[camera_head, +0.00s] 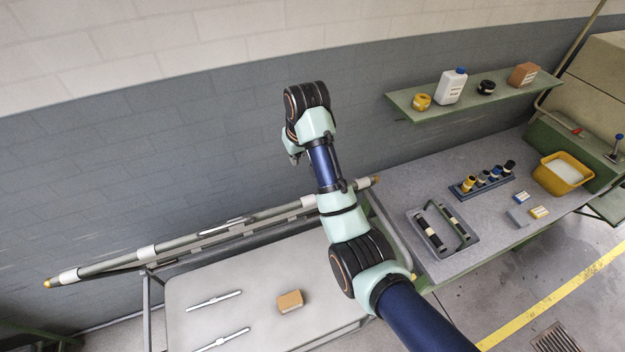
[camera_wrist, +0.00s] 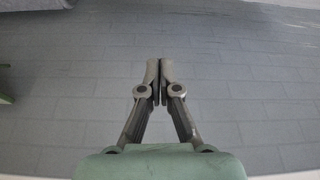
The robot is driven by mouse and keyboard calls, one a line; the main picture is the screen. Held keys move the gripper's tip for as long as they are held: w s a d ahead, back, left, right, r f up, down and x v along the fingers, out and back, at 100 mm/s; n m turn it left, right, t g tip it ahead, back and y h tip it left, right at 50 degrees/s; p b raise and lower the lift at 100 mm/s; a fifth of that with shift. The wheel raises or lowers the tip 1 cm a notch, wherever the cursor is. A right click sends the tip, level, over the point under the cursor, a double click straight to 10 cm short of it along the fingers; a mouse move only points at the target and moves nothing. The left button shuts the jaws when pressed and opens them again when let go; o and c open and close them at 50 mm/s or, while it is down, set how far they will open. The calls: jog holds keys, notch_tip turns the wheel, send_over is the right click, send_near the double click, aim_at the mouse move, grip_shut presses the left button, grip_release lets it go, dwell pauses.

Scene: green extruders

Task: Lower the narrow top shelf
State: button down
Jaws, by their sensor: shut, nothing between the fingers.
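The narrow green shelf (camera_head: 462,105) is on the grey wall at the upper right, above the workbench. It looks roughly level. A yellow roll (camera_head: 421,102), a white bottle with a blue cap (camera_head: 451,88), a dark roll (camera_head: 486,88) and an orange-brown box (camera_head: 524,74) stand on it. My gripper (camera_head: 295,157) is in front of the wall, well left of the shelf and apart from it. In the wrist view my gripper (camera_wrist: 160,72) has its fingers together and empty, with grey brick behind. The shelf is not clear in that view.
The workbench (camera_head: 420,190) below the shelf carries a tray with black tools (camera_head: 443,232), a rack of small bottles (camera_head: 482,179) and a yellow bin (camera_head: 562,174). A table (camera_head: 240,295) at lower left holds a box (camera_head: 290,301). Long poles (camera_head: 160,250) lie behind it.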

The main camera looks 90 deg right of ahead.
jog(key=s+d+m, duration=0.1)
jog(key=s+d, duration=0.1)
jog(key=s, duration=0.3)
jog(key=shift+g+y, duration=0.4)
jog(key=f+p, duration=0.1)
jog(key=f, duration=0.2)
jog(key=f+p, duration=0.1)
jog(key=f, duration=0.3)
jog(key=f+p, duration=0.1)
jog(key=f, duration=0.3)
jog(key=shift+s+a, duration=0.2)
jog(key=shift+a, duration=0.05)
jog(key=shift+s+a+f, duration=0.2)
jog(key=shift+a+f, duration=0.2)
jog(key=shift+a, duration=0.05)
